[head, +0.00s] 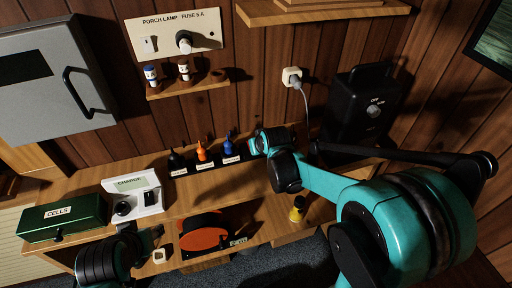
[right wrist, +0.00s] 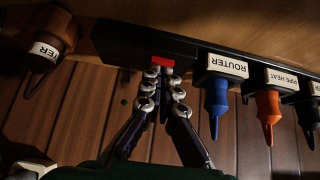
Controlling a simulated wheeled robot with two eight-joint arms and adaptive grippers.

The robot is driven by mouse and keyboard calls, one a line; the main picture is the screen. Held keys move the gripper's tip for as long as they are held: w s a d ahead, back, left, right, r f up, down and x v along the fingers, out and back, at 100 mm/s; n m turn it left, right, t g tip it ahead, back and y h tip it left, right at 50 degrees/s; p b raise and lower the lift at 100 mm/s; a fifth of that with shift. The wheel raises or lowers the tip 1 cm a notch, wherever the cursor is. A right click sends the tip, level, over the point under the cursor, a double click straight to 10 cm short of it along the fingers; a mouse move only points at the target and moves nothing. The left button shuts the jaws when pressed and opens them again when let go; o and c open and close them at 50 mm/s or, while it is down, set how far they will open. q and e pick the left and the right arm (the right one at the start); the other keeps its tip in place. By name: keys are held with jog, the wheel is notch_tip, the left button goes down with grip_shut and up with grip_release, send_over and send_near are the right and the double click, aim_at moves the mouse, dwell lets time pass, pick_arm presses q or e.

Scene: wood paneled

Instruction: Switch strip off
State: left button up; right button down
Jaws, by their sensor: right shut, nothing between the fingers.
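The black power strip (head: 222,161) lies along the back of the wooden ledge by the wall. Black, orange and blue plugs stand in it. In the right wrist view the strip (right wrist: 130,44) appears upside down, with a red switch (right wrist: 165,62) at one end, beside the blue plug (right wrist: 216,95) labelled ROUTER. My right gripper (right wrist: 163,78) is shut and empty, its fingertips right at the red switch; I cannot tell whether they press it. In the head view my right wrist hides the switch end of the strip.
An orange plug (right wrist: 267,105) labelled PIPE HEAT stands beyond the blue one. A white charger box (head: 134,194) and green CELLS box (head: 64,217) stand at left. A black case (head: 357,108) and wall socket (head: 292,76) are at right. A black-and-orange round thing (head: 203,236) sits lower down.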

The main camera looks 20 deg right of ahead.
jog(key=shift+r, duration=0.25)
jog(key=w+r+p+v, duration=0.1)
jog(key=p+v, duration=0.5)
jog(key=v, duration=0.7)
jog(key=shift+w+p, duration=0.2)
jog(key=shift+p, duration=0.1)
jog(key=shift+s, duration=0.1)
jog(key=s+f+b, duration=0.2)
jog(key=s, duration=0.7)
jog(key=s+f+g+b, duration=0.1)
jog(key=s+f+b, duration=0.1)
jog(key=s, duration=0.7)
jog(key=shift+f, duration=0.5)
